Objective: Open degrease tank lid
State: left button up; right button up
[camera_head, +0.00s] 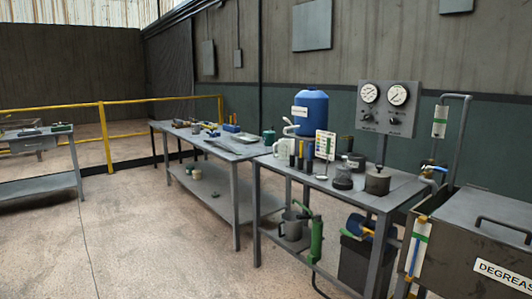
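The degrease tank (418,205) stands at the right edge of the head view, partly cut off by the frame. Its grey metal lid (460,232) lies closed over the top. A dark bar handle (503,227) is on the lid's upper face. A white label (502,276) reading "DEGREAS" is on the front, its end cut off. Neither of my grippers shows in this view.
A grey workbench (328,188) with a blue drum (310,112) and a gauge panel (388,108) stands left of the tank. A yellow railing (105,139) is at the back left. The floor at front left is clear.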

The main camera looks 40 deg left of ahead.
aim_at(507, 221)
jog(key=i+j+u, duration=0.2)
jog(key=u, duration=0.15)
jog(key=i+j+u, duration=0.1)
jog(key=i+u, duration=0.65)
jog(key=i, duration=0.9)
jog(key=z, duration=2)
